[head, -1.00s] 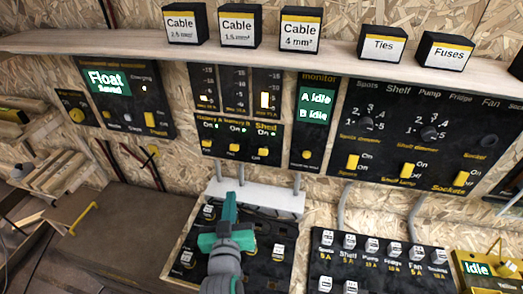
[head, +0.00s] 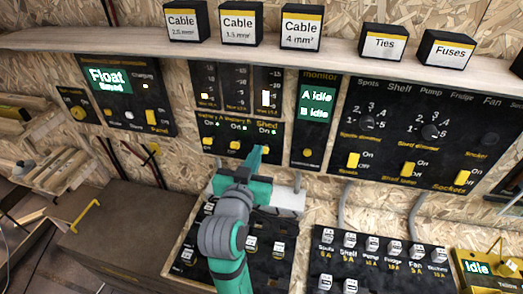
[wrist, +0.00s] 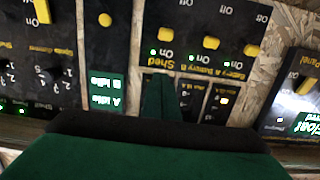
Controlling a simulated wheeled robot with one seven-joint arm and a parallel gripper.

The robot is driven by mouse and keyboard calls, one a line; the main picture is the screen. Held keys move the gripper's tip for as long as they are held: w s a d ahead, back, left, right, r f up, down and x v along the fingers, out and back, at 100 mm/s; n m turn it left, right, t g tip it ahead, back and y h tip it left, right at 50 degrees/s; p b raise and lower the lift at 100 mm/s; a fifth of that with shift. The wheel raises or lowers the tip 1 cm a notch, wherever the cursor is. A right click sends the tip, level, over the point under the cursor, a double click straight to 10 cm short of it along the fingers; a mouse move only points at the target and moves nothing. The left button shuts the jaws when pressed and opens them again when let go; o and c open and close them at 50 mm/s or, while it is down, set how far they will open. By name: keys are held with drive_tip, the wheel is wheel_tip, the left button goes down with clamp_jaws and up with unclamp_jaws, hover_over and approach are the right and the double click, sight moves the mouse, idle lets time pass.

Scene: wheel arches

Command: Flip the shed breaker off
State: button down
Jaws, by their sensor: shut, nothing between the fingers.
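The shed breaker (head: 265,149) is a yellow toggle at the right end of a row of three on the black battery panel (head: 210,150). It sits under the "Shed" label, beside a lit green light and an "On" mark. In the upside-down wrist view, the shed toggle (wrist: 166,35) is the leftmost of the three, with "Off" marked on the far side from the "Shed" label. My green gripper (head: 256,156) is shut and empty, its tip just below and left of the toggle in the head view. I cannot tell whether they touch.
The two neighbouring battery toggles (head: 235,146) stand close on the left. A monitor panel (head: 316,125) is to the right. A wooden shelf (head: 340,57) with labelled boxes runs above. A white ledge (head: 288,199) and a lower switch panel (head: 275,240) lie beneath my arm.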

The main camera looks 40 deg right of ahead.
hover_over(265, 149)
drive_tip(key=shift+a+f, duration=0.25)
drive_tip(key=shift+f, duration=0.2)
drive_tip(key=shift+s+a+f, duration=0.15)
drive_tip(key=shift+f, duration=0.45)
drive_tip(key=shift+s+a+f, duration=0.15)
drive_tip(key=shift+a+f, duration=0.05)
drive_tip(key=shift+f, duration=0.45)
drive_tip(key=shift+s+a+f, duration=0.15)
drive_tip(key=shift+f, duration=0.45)
